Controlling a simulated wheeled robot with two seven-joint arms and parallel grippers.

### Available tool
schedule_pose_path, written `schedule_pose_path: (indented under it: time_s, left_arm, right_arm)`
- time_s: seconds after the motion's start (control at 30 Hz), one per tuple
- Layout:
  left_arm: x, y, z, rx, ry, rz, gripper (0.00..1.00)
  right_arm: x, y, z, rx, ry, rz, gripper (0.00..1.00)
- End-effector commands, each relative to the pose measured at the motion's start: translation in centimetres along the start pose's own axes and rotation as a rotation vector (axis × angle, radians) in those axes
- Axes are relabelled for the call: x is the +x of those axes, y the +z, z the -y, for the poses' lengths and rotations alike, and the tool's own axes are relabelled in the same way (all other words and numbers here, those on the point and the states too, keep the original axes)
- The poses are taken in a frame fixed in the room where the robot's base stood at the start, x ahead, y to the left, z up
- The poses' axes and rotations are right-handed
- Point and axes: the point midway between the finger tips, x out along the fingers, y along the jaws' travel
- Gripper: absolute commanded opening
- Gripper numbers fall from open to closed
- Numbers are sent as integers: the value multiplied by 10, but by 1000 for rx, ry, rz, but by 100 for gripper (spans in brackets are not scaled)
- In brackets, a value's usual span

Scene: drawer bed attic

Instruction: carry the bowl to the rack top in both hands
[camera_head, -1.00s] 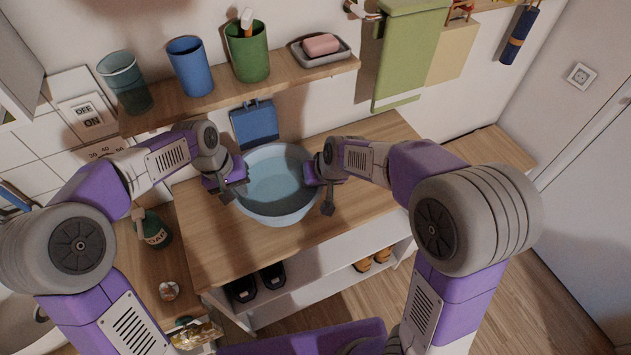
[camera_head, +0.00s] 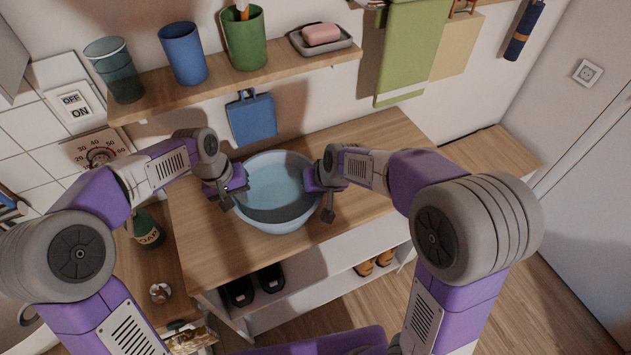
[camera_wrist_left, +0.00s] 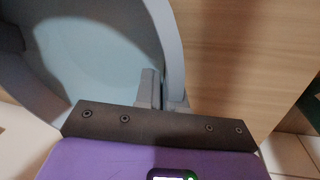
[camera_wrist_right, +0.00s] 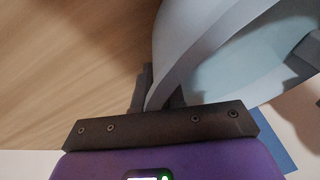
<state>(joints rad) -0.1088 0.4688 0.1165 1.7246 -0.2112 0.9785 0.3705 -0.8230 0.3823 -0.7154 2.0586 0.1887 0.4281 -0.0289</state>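The light blue bowl (camera_head: 276,214) is upright over the wooden rack top (camera_head: 370,150) in the head view. I cannot tell whether its base touches the wood. My left gripper (camera_head: 237,192) is at the bowl's left rim and my right gripper (camera_head: 320,192) at its right rim. In the left wrist view the bowl wall (camera_wrist_left: 166,45) runs between the fingers, and the left gripper (camera_wrist_left: 163,90) is shut on it. In the right wrist view the wall (camera_wrist_right: 172,60) likewise passes between the fingers of the right gripper (camera_wrist_right: 158,92).
A wall shelf (camera_head: 285,77) with several cups and a soap dish (camera_head: 321,40) is behind. A blue dustpan-like item (camera_head: 252,120) hangs below it. A green bottle (camera_head: 147,230) stands on the left counter. Shoes (camera_head: 255,285) sit under the rack top. The wood right of the bowl is clear.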

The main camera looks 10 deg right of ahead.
Motion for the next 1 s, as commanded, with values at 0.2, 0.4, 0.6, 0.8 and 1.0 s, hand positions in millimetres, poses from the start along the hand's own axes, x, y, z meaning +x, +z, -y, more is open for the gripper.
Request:
schedule_pose_path:
  time_s: [0.2,0.4,0.6,0.8,1.0]
  left_arm:
    - [-1,0,0,-1,-1,0,33]
    - [-1,0,0,0,0,0,33]
    - [-20,-1,0,-1,1,-4,33]
    - [-62,-1,0,-1,1,-6,33]
    - [-100,-1,0,0,1,-4,33]
  right_arm:
    - [-1,0,0,1,1,1,33]
    - [-1,0,0,0,0,1,33]
    - [-1,0,0,0,0,1,33]
    - [-1,0,0,0,0,1,33]
    - [-1,0,0,0,0,1,33]
